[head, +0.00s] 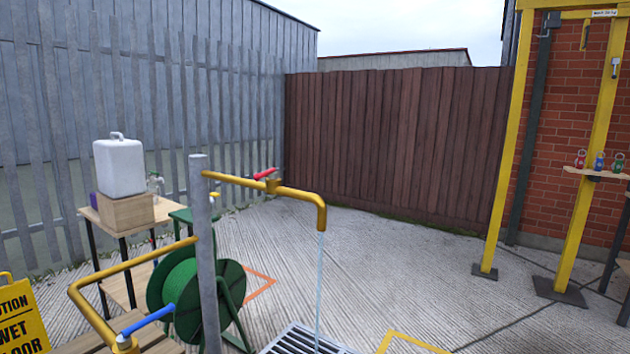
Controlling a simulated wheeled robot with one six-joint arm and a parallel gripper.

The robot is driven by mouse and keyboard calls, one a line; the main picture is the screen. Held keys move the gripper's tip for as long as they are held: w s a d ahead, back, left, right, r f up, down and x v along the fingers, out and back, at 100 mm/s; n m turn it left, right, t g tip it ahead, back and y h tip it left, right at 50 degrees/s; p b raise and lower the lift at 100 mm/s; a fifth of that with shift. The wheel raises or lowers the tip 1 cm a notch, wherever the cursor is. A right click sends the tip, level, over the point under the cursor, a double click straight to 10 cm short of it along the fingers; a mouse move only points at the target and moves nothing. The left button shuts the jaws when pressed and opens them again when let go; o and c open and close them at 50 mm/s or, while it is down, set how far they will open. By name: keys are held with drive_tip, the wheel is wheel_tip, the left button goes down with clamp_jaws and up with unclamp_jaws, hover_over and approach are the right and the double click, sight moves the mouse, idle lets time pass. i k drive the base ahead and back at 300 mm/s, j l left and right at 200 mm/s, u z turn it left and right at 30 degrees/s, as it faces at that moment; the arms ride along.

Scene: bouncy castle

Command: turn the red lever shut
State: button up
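The red lever (265,174) sits on top of a valve in the upper yellow pipe (297,192). A thin stream of water (319,275) falls from the pipe's down-turned end to a floor grate (305,340). The pipe is fixed to a grey upright post (203,230). A blue lever (147,320) sits on a second, lower yellow pipe (125,274) at the front left. My gripper does not show in the head view.
A green hose reel (183,290) stands behind the post. A yellow wet-floor sign (22,315) stands at the left edge. The concrete right of the grate is mostly clear.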

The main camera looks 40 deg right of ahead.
sight(266, 174)
drive_tip(key=z, duration=0.9)
